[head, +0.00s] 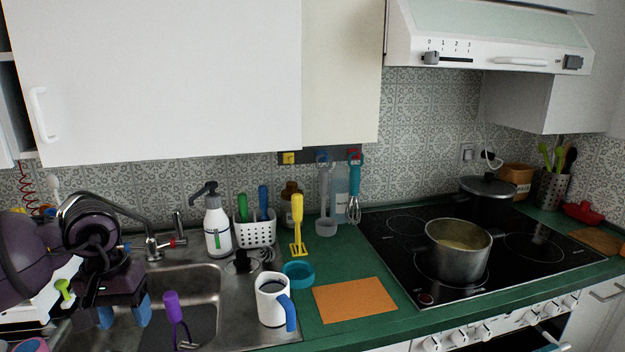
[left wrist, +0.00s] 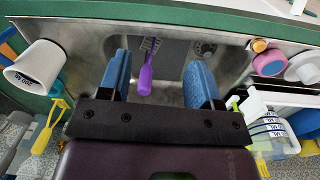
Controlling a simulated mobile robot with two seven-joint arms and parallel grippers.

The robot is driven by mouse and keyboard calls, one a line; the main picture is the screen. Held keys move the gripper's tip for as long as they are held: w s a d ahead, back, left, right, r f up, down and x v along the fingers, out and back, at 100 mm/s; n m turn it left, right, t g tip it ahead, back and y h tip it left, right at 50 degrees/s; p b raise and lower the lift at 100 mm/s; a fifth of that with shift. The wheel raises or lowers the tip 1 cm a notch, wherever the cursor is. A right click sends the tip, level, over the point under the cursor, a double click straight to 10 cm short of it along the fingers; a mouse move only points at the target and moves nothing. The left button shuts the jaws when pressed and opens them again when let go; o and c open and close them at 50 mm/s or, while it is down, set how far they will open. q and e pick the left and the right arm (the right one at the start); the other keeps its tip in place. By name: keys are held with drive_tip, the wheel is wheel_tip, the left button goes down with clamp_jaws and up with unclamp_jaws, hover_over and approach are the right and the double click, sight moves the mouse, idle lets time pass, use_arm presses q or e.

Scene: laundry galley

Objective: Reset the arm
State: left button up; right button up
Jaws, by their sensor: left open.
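My left arm (head: 90,230), with dark purple links, comes in from the left over the sink. My left gripper (head: 124,312) points down with its two blue fingers apart and nothing between them. It also shows in the left wrist view (left wrist: 160,75), open above the sink basin. A purple-handled utensil (head: 173,307) lies in the sink to the right of the fingers in the head view. In the left wrist view its purple handle (left wrist: 146,78) appears between the fingers, but it is not gripped. My right gripper is not in view.
A white mug with a blue handle (head: 272,302) stands at the sink's right edge. A soap bottle (head: 217,230) and a utensil caddy (head: 255,232) stand behind. An orange mat (head: 354,299) lies on the green counter. A pot (head: 457,252) sits on the hob.

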use_arm(q)
drive_tip(key=s+d+f+n+t+h, duration=0.3)
drive_tip(key=d+n+h, duration=0.6)
drive_tip(key=n, duration=0.3)
drive_tip(key=s+d+f+n+t+h, duration=0.2)
drive_tip(key=s+d+f+n+h, duration=0.15)
drive_tip(key=d+n+h, duration=0.75)
drive_tip(key=a+f+n+t+y, duration=0.5)
drive_tip(key=n+t+y, duration=0.15)
drive_tip(key=n, duration=0.85)
drive_tip(key=a+f+n+t+y, duration=0.5)
drive_tip(key=n+t+y, duration=0.15)
drive_tip(key=n, duration=0.85)
drive_tip(key=s+a+f+n+g+y, duration=0.3)
drive_tip(key=s+f+n, duration=0.4)
drive_tip(key=n, duration=0.1)
drive_tip(key=s+a+f+n+g+y, duration=0.3)
drive_tip(key=s+f+n+y, duration=0.1)
drive_tip(key=s+f+n, duration=0.2)
drive_tip(key=f+n, duration=0.1)
drive_tip(key=n, duration=0.1)
drive_tip(key=shift+s+f+n+g+y, duration=0.25)
drive_tip(key=shift+s+n+g+y, duration=0.05)
drive_tip(key=shift+s+g, duration=0.1)
drive_tip(key=shift+a, duration=0.1)
